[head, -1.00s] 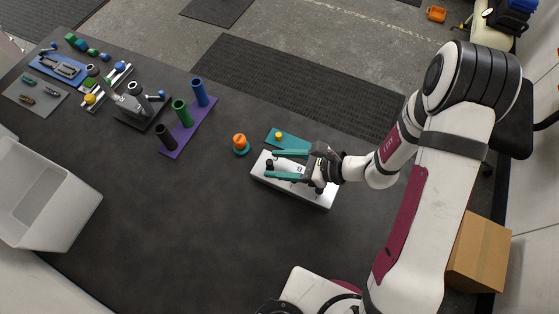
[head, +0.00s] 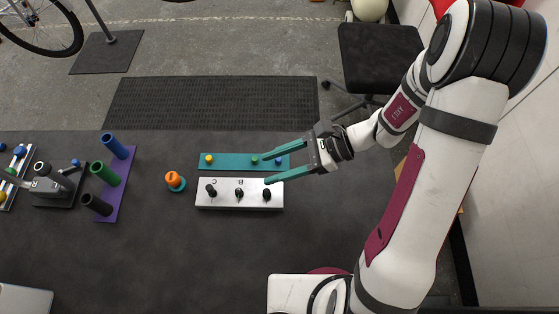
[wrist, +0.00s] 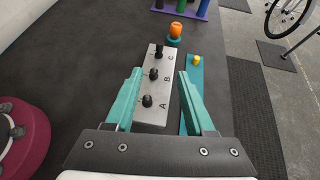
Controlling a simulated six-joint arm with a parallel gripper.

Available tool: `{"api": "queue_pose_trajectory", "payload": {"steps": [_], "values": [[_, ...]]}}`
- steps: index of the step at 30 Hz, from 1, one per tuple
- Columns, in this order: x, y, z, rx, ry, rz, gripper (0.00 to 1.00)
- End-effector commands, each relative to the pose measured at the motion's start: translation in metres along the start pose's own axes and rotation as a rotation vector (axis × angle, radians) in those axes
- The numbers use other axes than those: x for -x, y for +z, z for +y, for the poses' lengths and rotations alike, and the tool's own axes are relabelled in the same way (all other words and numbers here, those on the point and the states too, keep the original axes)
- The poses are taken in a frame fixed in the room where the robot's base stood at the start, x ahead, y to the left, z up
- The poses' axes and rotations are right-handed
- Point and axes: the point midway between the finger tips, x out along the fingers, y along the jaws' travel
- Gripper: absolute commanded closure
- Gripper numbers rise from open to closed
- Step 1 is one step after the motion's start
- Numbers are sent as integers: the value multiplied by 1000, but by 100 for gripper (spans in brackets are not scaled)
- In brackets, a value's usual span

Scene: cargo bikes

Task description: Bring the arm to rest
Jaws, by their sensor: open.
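My gripper (head: 265,169) is open, with two long teal fingers and nothing between them. In the head view it hangs over the right end of a white box (head: 225,204) with several black knobs and a teal strip (head: 230,169) with small coloured pegs. In the wrist view the open fingers (wrist: 158,85) straddle the near part of the white box (wrist: 147,114), which bears letters A, B and C. The teal strip (wrist: 193,92) is partly hidden by the right finger. I cannot tell the exact height of the fingers above the box.
An orange and teal piece (head: 174,181) stands left of the box. Further left is a purple base (head: 115,196) with blue, green and black tubes. The dark tabletop (head: 200,260) is clear in front. A black chair (head: 380,55) stands behind the table.

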Motion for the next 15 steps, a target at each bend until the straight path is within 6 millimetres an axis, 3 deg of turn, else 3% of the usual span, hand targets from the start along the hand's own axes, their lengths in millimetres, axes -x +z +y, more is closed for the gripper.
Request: {"api": "queue_pose_trajectory", "payload": {"steps": [7, 9, 11, 15], "values": [[11, 2, 1, 6, 5, 5, 46], [15, 13, 9, 64, 37, 40, 46], [22, 31, 25, 167, 96, 109, 46], [48, 64, 85, 486, 274, 373, 46]]}}
